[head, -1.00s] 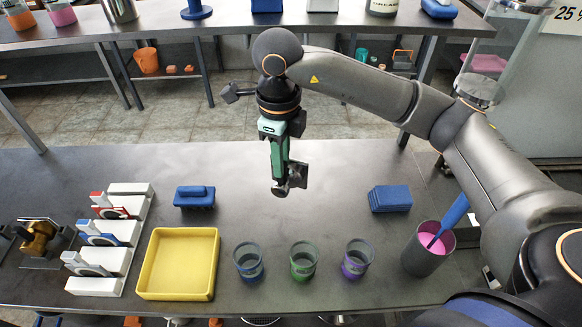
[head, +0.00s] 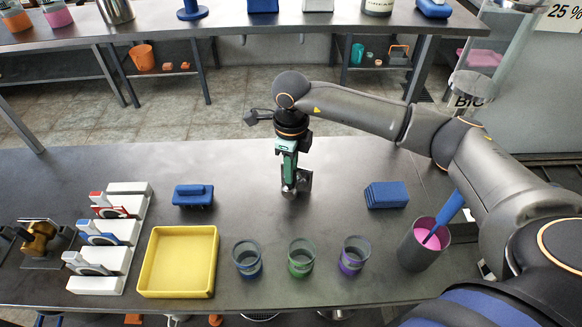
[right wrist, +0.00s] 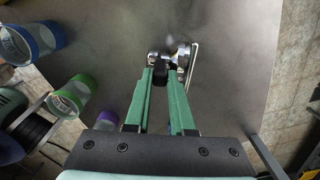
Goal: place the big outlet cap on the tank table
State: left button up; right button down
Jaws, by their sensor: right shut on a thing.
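My right gripper (head: 290,178) points down over the middle of the tank table (head: 340,170). It is shut on a metallic piece, the big outlet cap (head: 303,181), which shows at the fingertips. In the right wrist view the shiny cap (right wrist: 183,54) sits at the tips of the green fingers (right wrist: 172,85), with a dark part between them. The cap is low over the bare table top; I cannot tell whether it touches. My left gripper is not in view.
A yellow tray (head: 154,284), blue, green and purple-based cups (head: 302,258) and a grey pink-filled pot (head: 424,256) line the near side. A blue brush (head: 193,195) and blue block (head: 386,195) flank the gripper. White racks (head: 96,285) stand left. The middle table is clear.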

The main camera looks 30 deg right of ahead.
jog(key=c, duration=1.2)
grip_release()
jog(key=shift+f, duration=0.15)
jog(key=o, duration=0.4)
jog(key=shift+o, duration=0.2)
notch_tip(320, 180, up, 12)
jog(key=shift+r+b, duration=0.25)
jog(key=shift+b, duration=0.1)
